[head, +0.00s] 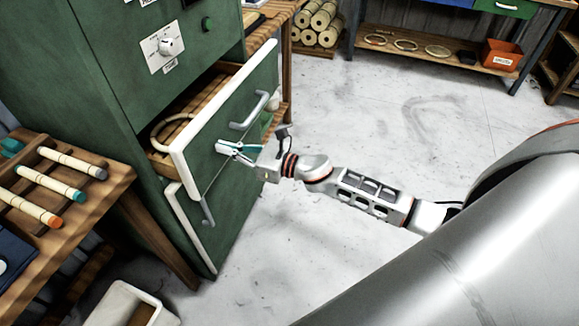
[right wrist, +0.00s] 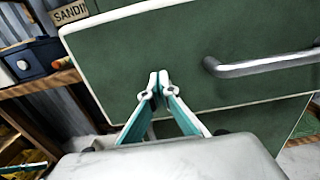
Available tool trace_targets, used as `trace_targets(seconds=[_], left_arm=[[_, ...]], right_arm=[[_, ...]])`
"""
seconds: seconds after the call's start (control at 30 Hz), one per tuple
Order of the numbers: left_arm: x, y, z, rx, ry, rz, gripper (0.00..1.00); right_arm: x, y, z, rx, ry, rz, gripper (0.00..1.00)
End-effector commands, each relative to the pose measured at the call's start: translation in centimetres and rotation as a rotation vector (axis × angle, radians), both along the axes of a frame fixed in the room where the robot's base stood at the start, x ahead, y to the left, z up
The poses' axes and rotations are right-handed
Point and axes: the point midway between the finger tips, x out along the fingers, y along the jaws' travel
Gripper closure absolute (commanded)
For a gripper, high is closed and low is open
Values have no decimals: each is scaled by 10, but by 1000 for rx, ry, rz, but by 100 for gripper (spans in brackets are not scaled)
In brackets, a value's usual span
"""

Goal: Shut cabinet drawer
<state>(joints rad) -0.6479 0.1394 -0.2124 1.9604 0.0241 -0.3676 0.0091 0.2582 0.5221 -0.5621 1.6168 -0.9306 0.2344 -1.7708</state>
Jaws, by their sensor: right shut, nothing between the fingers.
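The cabinet drawer (head: 225,120) has a green front with a pale rim and a grey bar handle (head: 248,110). It stands pulled out from the green cabinet (head: 100,60), with a slatted wooden inside and a curved rattan piece (head: 172,128) in it. My right gripper (head: 220,147) is shut and empty, its fingertips at the lower part of the drawer front, left of and below the handle. In the right wrist view the shut fingertips (right wrist: 158,80) overlap the drawer front (right wrist: 190,60), left of the handle (right wrist: 262,64). Whether they touch it I cannot tell. My left gripper is not in view.
A lower drawer (head: 195,225) with its own handle sits below. A wooden bench (head: 100,190) with rattan sticks stands at the left, and a pale bin (head: 125,305) on the floor. The floor (head: 400,110) right of the cabinet is clear. A shelf (head: 440,50) stands at the back.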

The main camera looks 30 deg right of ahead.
Motion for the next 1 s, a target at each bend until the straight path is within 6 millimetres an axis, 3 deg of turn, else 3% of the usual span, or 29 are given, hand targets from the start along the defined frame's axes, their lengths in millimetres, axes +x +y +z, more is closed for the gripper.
trace_targets(seconds=[0.2, 0.4, 0.63, 1.0], left_arm=[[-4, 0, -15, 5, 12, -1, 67], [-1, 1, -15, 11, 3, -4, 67], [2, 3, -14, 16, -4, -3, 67], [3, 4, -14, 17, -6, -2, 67]], right_arm=[[40, 34, -2, 0, -1, 1, 100], [64, 54, -2, -1, 1, 0, 100], [76, 65, -1, 0, 1, 0, 100], [79, 67, 1, 1, -1, -1, 100]])
